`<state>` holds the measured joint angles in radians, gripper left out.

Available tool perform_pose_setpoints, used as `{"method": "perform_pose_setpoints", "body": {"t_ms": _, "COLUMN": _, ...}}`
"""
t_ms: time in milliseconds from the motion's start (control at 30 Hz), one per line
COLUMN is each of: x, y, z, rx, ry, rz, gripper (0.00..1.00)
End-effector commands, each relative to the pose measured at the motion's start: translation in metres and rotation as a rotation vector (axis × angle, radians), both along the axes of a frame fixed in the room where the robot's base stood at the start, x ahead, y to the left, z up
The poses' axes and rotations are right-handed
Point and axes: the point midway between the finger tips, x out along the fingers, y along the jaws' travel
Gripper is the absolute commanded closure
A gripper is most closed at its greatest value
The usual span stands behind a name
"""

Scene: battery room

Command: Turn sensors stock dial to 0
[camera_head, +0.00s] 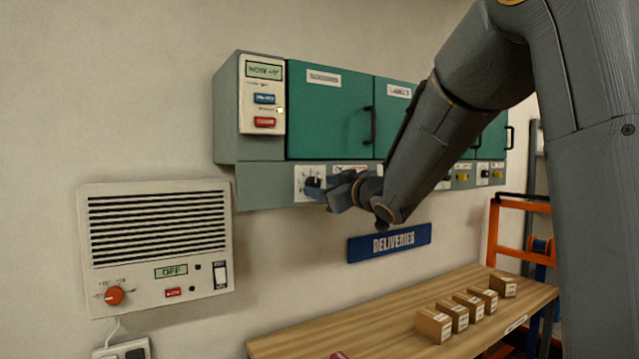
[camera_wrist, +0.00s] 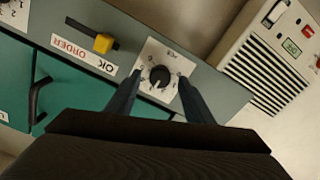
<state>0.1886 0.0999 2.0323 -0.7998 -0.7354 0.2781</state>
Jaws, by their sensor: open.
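A black stock dial (camera_wrist: 159,76) sits on a white number plate on the grey strip under the cabinet. In the head view this dial (camera_head: 312,182) is below the leftmost green door, whose small label (camera_head: 324,78) is blurred but looks like "SENSORS". My gripper (camera_wrist: 159,83) is open, with one finger on each side of the dial in the wrist view. I cannot tell whether the fingers touch it. The exact number the dial points to is too small to read. In the head view my gripper (camera_head: 336,189) partly covers the dial plate.
A yellow slider (camera_wrist: 103,43) with an "OK ORDER" label is beside the dial. A panel with buttons (camera_head: 264,95) is at the cabinet's left. A white vented unit (camera_head: 160,240) with a red knob hangs at lower left. Several small boxes stand on a wooden table (camera_head: 300,345) below.

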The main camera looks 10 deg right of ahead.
Motion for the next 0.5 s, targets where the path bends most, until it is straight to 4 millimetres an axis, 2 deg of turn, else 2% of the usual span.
{"method": "perform_pose_setpoints", "body": {"t_ms": 200, "x": 0.014, "y": 0.005, "z": 0.0, "rx": 0.0, "ry": 0.001, "rz": 0.001, "gripper": 0.52}}
{"method": "perform_pose_setpoints", "body": {"t_ms": 467, "x": 0.015, "y": 0.005, "z": 0.0, "rx": 0.0, "ry": 0.001, "rz": 0.0, "gripper": 0.52}}
{"method": "perform_pose_setpoints", "body": {"t_ms": 500, "x": 0.015, "y": 0.005, "z": 0.0, "rx": 0.0, "ry": 0.001, "rz": 0.0, "gripper": 0.56}}
